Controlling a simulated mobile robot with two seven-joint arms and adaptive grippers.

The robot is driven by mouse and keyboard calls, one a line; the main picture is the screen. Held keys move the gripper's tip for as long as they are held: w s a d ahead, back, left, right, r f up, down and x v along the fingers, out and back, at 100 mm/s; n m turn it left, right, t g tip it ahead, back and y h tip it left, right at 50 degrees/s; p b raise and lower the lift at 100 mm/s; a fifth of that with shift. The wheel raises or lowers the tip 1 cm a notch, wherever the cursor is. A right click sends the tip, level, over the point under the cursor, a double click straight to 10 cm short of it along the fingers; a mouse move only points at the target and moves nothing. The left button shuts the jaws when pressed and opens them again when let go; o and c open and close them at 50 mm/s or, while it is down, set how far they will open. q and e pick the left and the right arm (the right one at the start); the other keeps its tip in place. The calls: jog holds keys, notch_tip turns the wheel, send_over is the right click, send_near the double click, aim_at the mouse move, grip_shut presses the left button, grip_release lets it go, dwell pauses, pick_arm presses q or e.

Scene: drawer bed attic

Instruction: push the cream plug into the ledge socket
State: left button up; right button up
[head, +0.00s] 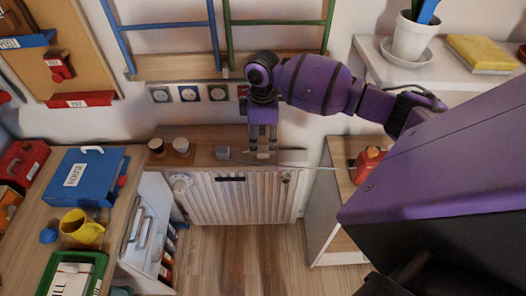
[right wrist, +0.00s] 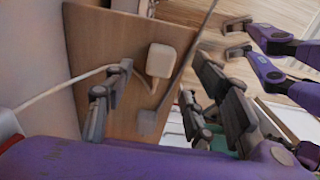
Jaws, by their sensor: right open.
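The cream plug (right wrist: 161,60) shows in the right wrist view against the brown wood, with a pale cable running off left. In the head view it is too small to make out under my right gripper (head: 262,152). That gripper points down over the wooden ledge (head: 210,135), its two fingers apart. In the right wrist view its open fingers (right wrist: 165,95) stand either side of the plug's area, with no clear contact. Several square sockets (head: 189,93) sit on the wall behind; I cannot tell which is the ledge socket. Purple links with grey tips, perhaps my left gripper, show at upper right.
A thin pale cable (head: 318,167) runs right toward a red can (head: 368,162). A blue box (head: 85,175) and yellow mug (head: 82,228) are on the left desk.

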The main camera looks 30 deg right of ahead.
aim_at(263, 148)
jog(key=shift+f, duration=0.1)
jog(key=shift+f, duration=0.35)
notch_tip(263, 148, down, 4)
jog(key=shift+f, duration=0.1)
jog(key=shift+c, duration=0.6)
jog(key=c, duration=1.1)
jog(key=shift+o, duration=0.2)
